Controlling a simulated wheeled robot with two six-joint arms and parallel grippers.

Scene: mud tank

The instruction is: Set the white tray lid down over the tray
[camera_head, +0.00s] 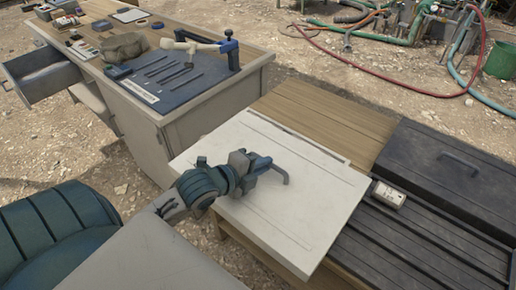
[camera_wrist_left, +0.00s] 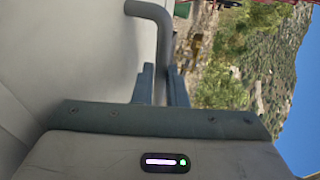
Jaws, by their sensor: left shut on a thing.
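The white tray lid (camera_head: 300,215) is a broad flat panel with a grey bent handle (camera_head: 284,175) on top. My left gripper (camera_head: 266,168) is at this handle, shut on it. In the left wrist view the fingers (camera_wrist_left: 160,85) close around the handle (camera_wrist_left: 152,12), and the pale lid face (camera_wrist_left: 70,50) fills the left side. The lid lies over the wooden table in the head view. A pale strip (camera_head: 300,141) shows along its far edge, perhaps the tray rim. The rest of the tray is hidden, so I cannot tell whether the lid touches it. My right gripper is out of view.
The wooden table (camera_head: 330,115) has bare planks behind the lid. A black ribbed unit with a dark handled cover (camera_head: 445,165) and a small white box (camera_head: 388,194) stand close on the right. A desk (camera_head: 185,115) with tools and an open drawer (camera_head: 45,75) is behind left.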

